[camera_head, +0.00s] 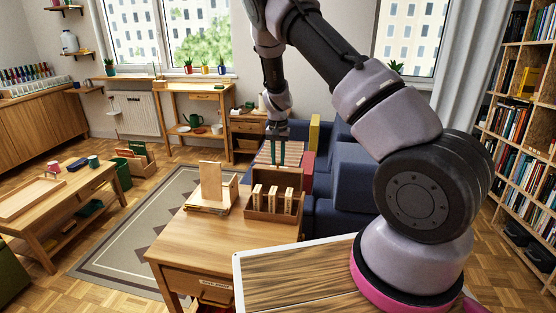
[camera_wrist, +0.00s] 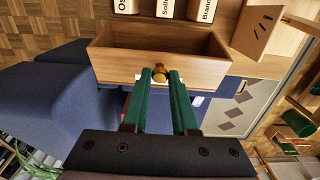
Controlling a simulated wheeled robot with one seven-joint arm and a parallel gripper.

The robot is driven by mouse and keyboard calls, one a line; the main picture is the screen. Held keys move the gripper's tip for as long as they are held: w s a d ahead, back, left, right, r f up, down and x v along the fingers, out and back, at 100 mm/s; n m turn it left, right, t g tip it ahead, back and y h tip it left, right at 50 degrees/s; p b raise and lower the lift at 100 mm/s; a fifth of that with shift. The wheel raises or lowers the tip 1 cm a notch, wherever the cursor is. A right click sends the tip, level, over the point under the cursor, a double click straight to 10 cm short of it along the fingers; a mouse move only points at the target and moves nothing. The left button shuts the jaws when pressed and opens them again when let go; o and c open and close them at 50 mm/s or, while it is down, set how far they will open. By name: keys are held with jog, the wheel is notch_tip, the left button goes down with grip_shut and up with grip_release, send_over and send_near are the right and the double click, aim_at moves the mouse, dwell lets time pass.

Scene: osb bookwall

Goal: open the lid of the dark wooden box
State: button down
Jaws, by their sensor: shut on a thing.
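The dark wooden box (camera_head: 274,216) stands on the near wooden table, with several pale upright blocks (camera_head: 272,200) in its front part. Its lid (camera_head: 277,182) is raised at the back of the box, standing roughly upright. My gripper (camera_head: 274,160) points down above the lid in the head view. Its green fingers (camera_wrist: 160,76) are shut on the knob in the wrist view. The hinge is hidden.
A pale wooden stand (camera_head: 212,185) is left of the box on the same table (camera_head: 190,245). A blue sofa (camera_head: 345,180) is behind and right. A bookshelf (camera_head: 525,120) fills the right side. A patterned rug (camera_head: 130,240) lies left of the table.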

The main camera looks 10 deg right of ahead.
dwell(0.7)
jog(key=s, duration=0.1)
jog(key=s+a, duration=0.1)
jog(key=s, duration=0.1)
jog(key=s+a+r, duration=0.1)
jog(key=s, duration=0.1)
jog(key=shift+f, duration=0.1)
jog(key=c, duration=0.7)
grip_release()
jog(key=shift+a, duration=0.1)
notch_tip(320, 180, up, 11)
jog(key=shift+f, duration=0.1)
